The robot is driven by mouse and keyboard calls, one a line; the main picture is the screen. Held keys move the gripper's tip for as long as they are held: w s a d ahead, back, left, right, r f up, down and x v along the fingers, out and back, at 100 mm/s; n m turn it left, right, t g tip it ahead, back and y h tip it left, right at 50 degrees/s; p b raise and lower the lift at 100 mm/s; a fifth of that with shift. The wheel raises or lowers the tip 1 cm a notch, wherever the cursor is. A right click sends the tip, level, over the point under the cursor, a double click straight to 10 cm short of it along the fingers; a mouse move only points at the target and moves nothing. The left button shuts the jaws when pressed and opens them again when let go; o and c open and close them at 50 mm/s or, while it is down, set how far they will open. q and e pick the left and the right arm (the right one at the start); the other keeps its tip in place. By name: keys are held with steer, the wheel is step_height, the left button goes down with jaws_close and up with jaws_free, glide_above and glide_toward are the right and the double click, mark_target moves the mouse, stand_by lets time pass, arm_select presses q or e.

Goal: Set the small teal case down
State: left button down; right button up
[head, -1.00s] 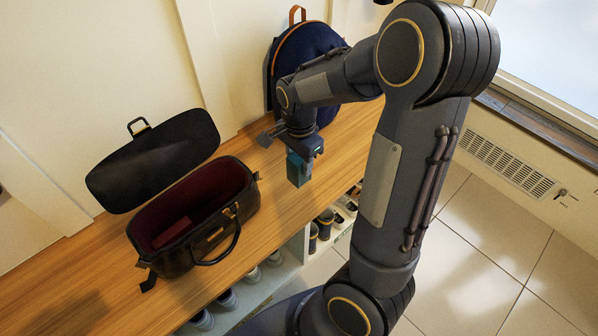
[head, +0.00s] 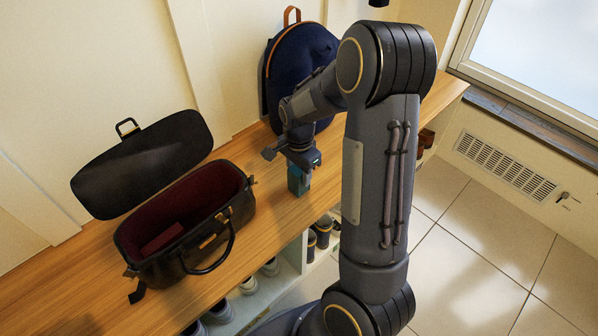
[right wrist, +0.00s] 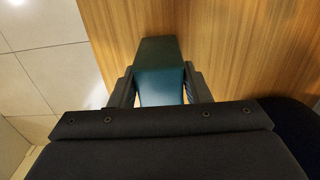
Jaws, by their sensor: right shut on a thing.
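The small teal case (head: 297,180) is held by my right gripper (head: 301,166) over the wooden bench top, to the right of the open black bag. In the right wrist view the teal case (right wrist: 160,72) sits between the two dark fingers of my right gripper (right wrist: 160,88), which are shut on its sides. The wooden bench top (right wrist: 225,45) lies beneath it. I cannot tell whether the case's lower end touches the wood. My left gripper is not in view.
The black bag (head: 243,210) stands open on the bench (head: 262,240), with a dark red item (head: 162,238) inside. A navy backpack (head: 300,62) leans on the wall behind my right gripper. Shoes (head: 320,232) stand in cubbies below. Bare bench lies between bag and case.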

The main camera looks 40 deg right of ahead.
steer(key=shift+f, duration=0.15)
steer(key=o, duration=1)
step_height(320, 180, up, 12)
steer(key=p, duration=0.5)
steer(key=s+a+r+n+t+y, duration=0.1)
steer(key=s+a+r+n+t, duration=0.1)
steer(key=s+a+n, duration=0.3)
steer(key=s+a+r+n+t+y, duration=0.1)
steer(key=s+a+r+n, duration=0.2)
steer(key=s+a+n, duration=0.2)
steer(key=s+a+r+n+t+y, duration=0.1)
steer(key=s+a+r+n+t, duration=0.1)
steer(key=s+a+n, duration=0.3)
steer(key=shift+s+r+t+y, duration=0.15)
steer(key=shift+s+r+y, duration=0.1)
steer(key=shift+s, duration=0.7)
steer(key=shift+s+r+t+y, duration=0.15)
steer(key=shift+s+r, duration=0.1)
steer(key=shift+s, duration=0.7)
